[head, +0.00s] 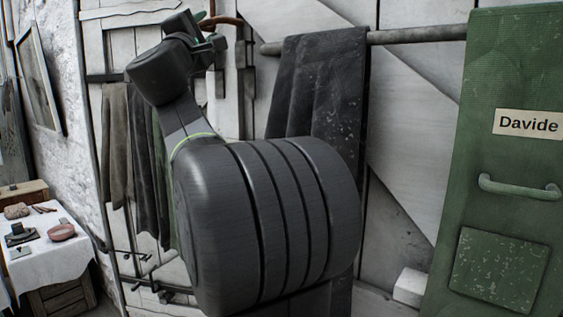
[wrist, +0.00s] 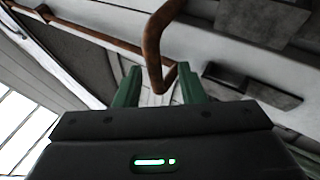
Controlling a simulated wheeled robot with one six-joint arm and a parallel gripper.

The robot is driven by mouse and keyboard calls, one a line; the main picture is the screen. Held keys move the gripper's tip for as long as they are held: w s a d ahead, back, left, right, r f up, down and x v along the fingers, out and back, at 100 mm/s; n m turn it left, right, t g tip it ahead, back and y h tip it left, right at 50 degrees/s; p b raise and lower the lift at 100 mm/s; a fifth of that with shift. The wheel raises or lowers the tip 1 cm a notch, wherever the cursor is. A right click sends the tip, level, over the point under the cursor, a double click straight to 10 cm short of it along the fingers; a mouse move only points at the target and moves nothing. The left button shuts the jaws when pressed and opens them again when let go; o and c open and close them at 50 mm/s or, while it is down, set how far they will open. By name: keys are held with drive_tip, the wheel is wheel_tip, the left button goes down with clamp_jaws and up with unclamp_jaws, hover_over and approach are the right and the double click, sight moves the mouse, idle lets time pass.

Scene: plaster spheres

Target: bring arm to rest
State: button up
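My arm is folded up in the middle of the head view, its large dark grey joint close to the camera. My gripper shows small at the arm's top in the head view, its fingers mostly hidden. In the wrist view my gripper (wrist: 160,76) has its two green fingers spread apart with nothing held between them. A bent rusty brown pipe (wrist: 155,45) shows beyond and between the fingers; I cannot tell how close it is.
A dark cloth (head: 325,80) hangs from a rail (head: 418,34). A green cabinet (head: 505,80) labelled Davide stands at the right. A table with a white cloth (head: 55,262) and small objects is at the lower left. Several garments (head: 118,140) hang behind my arm.

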drive_tip(key=p+x, duration=0.1)
drive_tip(key=x, duration=0.3)
drive_tip(key=shift+w+d+r+p, duration=0.1)
drive_tip(key=shift+r+p, duration=0.1)
drive_tip(key=shift+p, duration=0.15)
drive_tip(key=shift+r, duration=0.15)
